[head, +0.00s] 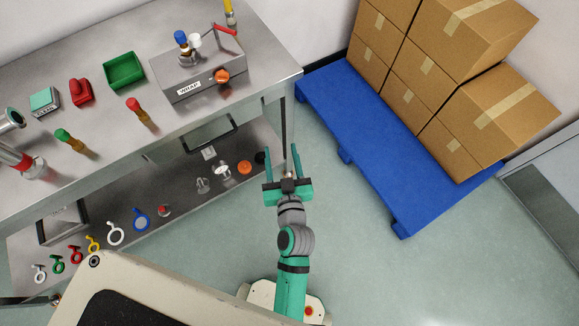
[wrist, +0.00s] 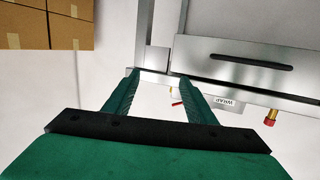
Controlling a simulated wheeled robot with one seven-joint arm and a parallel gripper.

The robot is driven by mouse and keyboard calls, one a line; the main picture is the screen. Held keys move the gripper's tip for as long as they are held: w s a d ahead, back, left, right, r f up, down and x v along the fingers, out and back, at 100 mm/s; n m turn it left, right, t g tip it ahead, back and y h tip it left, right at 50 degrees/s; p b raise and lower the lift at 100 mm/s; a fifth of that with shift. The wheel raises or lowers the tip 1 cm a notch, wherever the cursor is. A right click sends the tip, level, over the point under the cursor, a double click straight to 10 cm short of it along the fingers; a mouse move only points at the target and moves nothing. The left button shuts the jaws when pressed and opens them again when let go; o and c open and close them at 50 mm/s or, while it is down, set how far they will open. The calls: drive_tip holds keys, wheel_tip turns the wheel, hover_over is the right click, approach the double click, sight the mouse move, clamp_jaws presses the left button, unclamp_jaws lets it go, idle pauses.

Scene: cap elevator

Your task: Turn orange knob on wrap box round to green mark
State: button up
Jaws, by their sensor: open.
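The wrap box (head: 190,72) is a grey metal box labelled WRAP on the bench top, near its right end. The orange knob (head: 222,76) sits on its front face, to the right of the label. A green mark cannot be made out. My gripper (head: 282,150) is open and empty, in front of the bench's right end, apart from the box and knob. In the wrist view my gripper (wrist: 152,75) shows two spread green fingers, with the WRAP label (wrist: 224,101) beyond them. The knob is not visible there.
A blue pallet (head: 350,130) with stacked cardboard boxes (head: 440,80) stands at right. The floor between them is clear.

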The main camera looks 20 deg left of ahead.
drive_tip(key=shift+m+h, duration=0.6)
drive_tip(key=shift+h, duration=0.2)
drive_tip(key=shift+s+d+f, duration=0.35)
drive_tip(key=shift+s+d, duration=0.3)
drive_tip(key=shift+d, duration=0.2)
drive_tip(key=shift+s+d+f, duration=0.3)
drive_tip(key=shift+s+d, duration=0.35)
drive_tip(key=shift+d, duration=0.2)
drive_tip(key=n+g+y, duration=0.3)
drive_tip(key=n+y, duration=0.5)
drive_tip(key=n, duration=0.1)
approach(225, 81)
drive_tip(key=x, duration=0.8)
drive_tip(key=shift+w+a, duration=0.2)
drive_tip(key=shift+a, duration=0.2)
drive_tip(key=c, duration=1)
